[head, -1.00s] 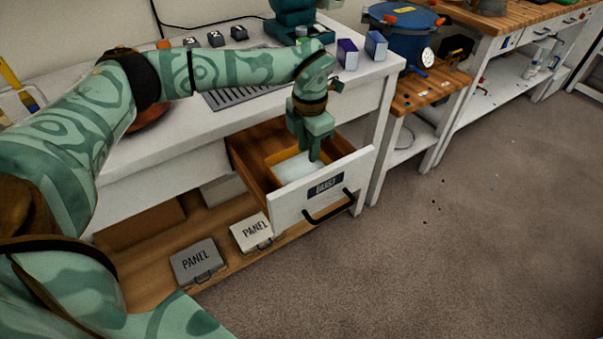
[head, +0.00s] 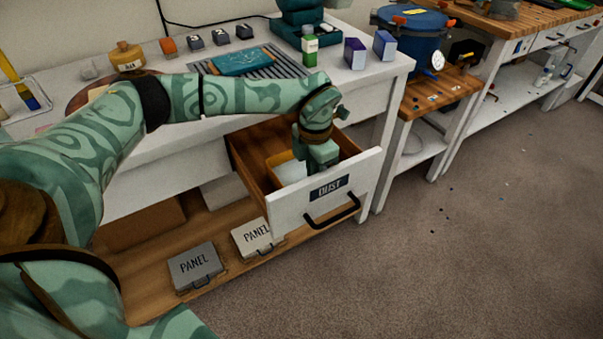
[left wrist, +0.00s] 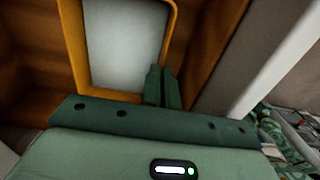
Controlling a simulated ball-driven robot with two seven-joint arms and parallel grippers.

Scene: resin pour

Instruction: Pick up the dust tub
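The dust tub (head: 291,172) is a yellow-orange tray with pale contents, inside the open drawer (head: 285,208) labelled DUST. In the left wrist view the tub (left wrist: 69,50) shows its rim and smooth grey-white filling. My left gripper (head: 322,166) reaches down into the drawer at the tub's right side. In the left wrist view its fingers (left wrist: 163,87) are close together at the tub's near right corner, one on each side of the rim, seemingly shut on it. The fingertips are hidden in the head view. The tub appears to rest in the drawer. My right gripper is not in view.
The drawer's front and side walls surround the tub closely. Above is the white bench (head: 375,82) with a green-labelled bottle (head: 309,47) and purple boxes (head: 355,53). The floor at right is mostly clear.

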